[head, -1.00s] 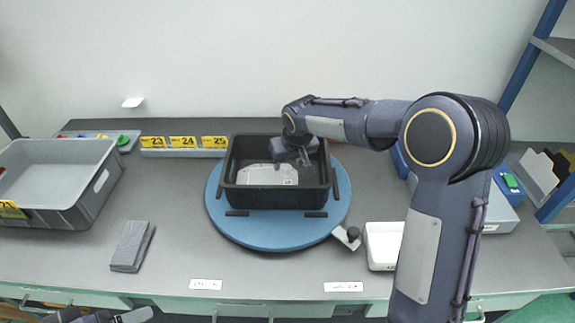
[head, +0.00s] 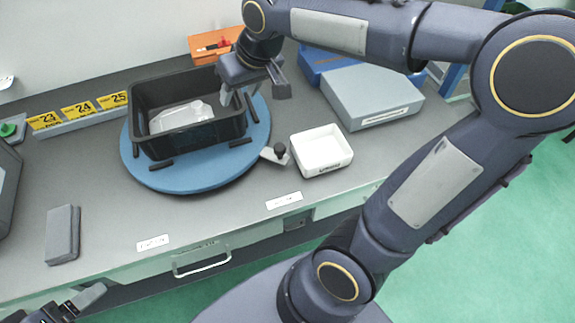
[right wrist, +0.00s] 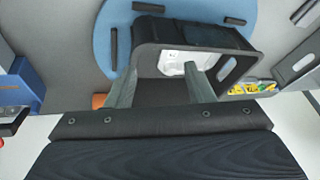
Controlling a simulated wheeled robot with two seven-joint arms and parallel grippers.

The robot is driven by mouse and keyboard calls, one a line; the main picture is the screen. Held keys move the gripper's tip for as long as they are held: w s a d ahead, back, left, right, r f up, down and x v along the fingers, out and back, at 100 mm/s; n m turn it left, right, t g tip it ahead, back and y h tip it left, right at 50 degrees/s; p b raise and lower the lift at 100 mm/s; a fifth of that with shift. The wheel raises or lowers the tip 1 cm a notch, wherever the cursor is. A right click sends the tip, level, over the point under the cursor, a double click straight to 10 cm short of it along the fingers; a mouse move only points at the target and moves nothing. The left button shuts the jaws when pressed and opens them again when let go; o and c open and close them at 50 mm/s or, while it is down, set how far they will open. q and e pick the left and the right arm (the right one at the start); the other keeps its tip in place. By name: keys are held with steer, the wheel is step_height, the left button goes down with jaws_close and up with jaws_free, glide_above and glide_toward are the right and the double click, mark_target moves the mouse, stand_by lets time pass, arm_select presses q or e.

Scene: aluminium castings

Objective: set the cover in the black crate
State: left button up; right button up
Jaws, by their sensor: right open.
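The cover (head: 181,117), a pale flat casting, lies on the floor of the black crate (head: 202,137). The crate stands on a blue round turntable (head: 190,180). My right gripper (head: 252,98) is open at the crate's right end, above its rim, apart from the cover. In the right wrist view, the gripper (right wrist: 162,68) has its two fingers spread, with the cover (right wrist: 174,60) seen beyond them inside the crate (right wrist: 185,28). My left gripper (head: 75,302) shows only partly at the lower left corner; its jaws are not clear.
A white tray (head: 322,150) stands right of the turntable. A grey box (head: 372,95) and an orange bin (head: 215,48) are behind. Yellow number labels (head: 78,109) stand left of the crate. A grey block (head: 62,235) lies front left. The table front middle is clear.

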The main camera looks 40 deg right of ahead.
steer(key=s+f+m+y, duration=0.1)
steer(key=s+f, duration=0.2)
steer(key=s, duration=0.6)
steer(key=s+a+f+t, duration=0.1)
steer(key=s+f, duration=0.1)
steer(key=s, duration=0.8)
steer(key=shift+s+a+f+m+y, duration=0.25)
steer(key=shift+a+f+m+y, duration=0.05)
steer(key=shift+f+m+y, duration=0.1)
